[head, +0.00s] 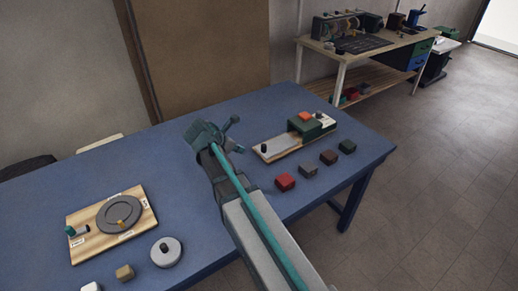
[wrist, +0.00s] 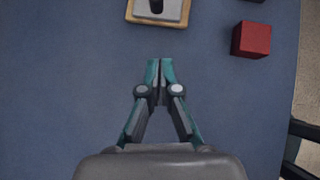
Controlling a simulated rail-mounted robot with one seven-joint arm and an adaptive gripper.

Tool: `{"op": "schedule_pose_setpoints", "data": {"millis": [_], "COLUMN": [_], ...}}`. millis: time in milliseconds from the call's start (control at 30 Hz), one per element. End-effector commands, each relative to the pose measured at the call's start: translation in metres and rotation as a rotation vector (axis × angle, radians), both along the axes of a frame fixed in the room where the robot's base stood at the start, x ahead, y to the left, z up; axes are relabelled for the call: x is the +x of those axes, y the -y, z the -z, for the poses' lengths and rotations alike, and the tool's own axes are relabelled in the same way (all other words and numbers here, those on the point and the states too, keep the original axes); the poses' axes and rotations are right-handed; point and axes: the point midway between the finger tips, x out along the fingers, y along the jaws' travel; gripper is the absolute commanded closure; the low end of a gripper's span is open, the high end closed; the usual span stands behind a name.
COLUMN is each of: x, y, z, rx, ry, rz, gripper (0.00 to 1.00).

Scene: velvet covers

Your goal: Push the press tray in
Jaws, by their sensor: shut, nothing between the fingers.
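The press stands on the blue table, with a dark green body (head: 312,127) and an orange top piece on a wooden base. Its pale tray (head: 281,147) sticks out at the left end and carries a black knob (head: 264,148). In the wrist view the tray (wrist: 172,12) and the knob (wrist: 157,6) show at the top edge, cut off by the frame. My gripper (wrist: 160,66) is shut and empty over bare table, apart from the tray.
A red block (head: 285,182), also in the wrist view (wrist: 251,39), a brown block (head: 308,170), a dark red block (head: 328,158) and a dark green block (head: 347,146) line the table's right side. A wooden dial board (head: 80,245) and a grey round piece (head: 166,252) are at left.

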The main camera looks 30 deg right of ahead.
Motion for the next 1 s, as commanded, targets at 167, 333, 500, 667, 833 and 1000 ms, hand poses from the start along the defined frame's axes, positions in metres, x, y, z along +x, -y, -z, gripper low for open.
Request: {"op": "schedule_pose_setpoints", "data": {"millis": [167, 333, 500, 667, 833, 1000], "x": [0.001, 0.005, 0.013, 0.02, 0.028, 0.034], "y": [-0.008, 0.004, 0.025, 0.046, 0.069, 0.087], "z": [-0.001, 0.011, 0.032, 0.055, 0.066, 0.066], "rx": [-0.029, -0.029, -0.028, -0.027, -0.027, -0.027], "ry": [0.0, -0.001, -0.001, -0.001, 0.001, 0.002], "rz": [-0.015, -0.014, -0.013, -0.013, -0.012, -0.014], "gripper": [1.0, 1.0, 1.0, 1.0, 1.0, 1.0]}}
